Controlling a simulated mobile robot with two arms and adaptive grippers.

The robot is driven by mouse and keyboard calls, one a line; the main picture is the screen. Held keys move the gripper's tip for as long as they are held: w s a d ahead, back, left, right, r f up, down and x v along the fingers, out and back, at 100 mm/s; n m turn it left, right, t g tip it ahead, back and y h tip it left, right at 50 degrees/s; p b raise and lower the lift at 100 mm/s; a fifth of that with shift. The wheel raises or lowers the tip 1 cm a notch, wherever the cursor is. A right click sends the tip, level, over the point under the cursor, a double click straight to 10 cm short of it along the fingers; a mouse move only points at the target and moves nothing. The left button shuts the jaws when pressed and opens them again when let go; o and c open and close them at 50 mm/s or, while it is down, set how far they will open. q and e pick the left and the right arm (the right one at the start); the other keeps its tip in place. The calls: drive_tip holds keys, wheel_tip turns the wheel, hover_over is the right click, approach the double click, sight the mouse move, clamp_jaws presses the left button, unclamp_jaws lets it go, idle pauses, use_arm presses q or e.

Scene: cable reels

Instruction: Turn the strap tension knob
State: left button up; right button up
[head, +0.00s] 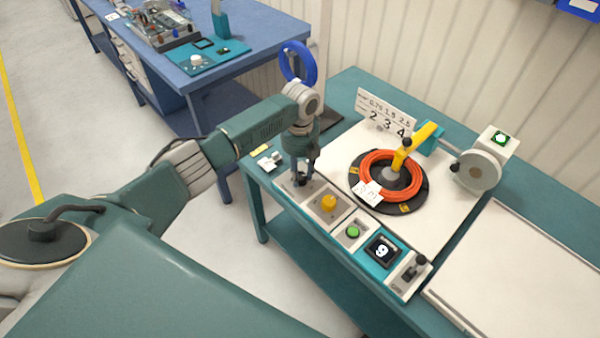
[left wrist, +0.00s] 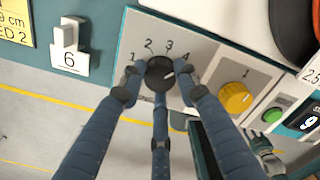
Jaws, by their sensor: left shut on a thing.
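A black knob (left wrist: 160,73) with a white mark on it sits on a pale panel, with the numbers 1 to 4 around it. The mark points to the right side, roughly toward the 4. My left gripper (left wrist: 163,88) is shut on this knob, its fingers around it from both sides and below. In the head view the left gripper (head: 303,180) points down onto the left end of the control panel (head: 310,199) and mostly hides the knob. The label that names the knob is not readable. My right gripper is not in view.
A yellow knob (head: 328,203), a green button (head: 353,231), a display showing 9 (head: 382,251) and a black lever (head: 416,267) follow along the panel. Behind them an orange cable coil (head: 373,170) lies on a black turntable under a yellow arm (head: 408,145).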

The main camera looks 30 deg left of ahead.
sight(300, 175)
use_arm(q)
drive_tip(key=shift+w+r, duration=0.1)
drive_tip(key=o, duration=1.2)
drive_tip(key=shift+c, duration=0.2)
wheel_tip(300, 175, up, 12)
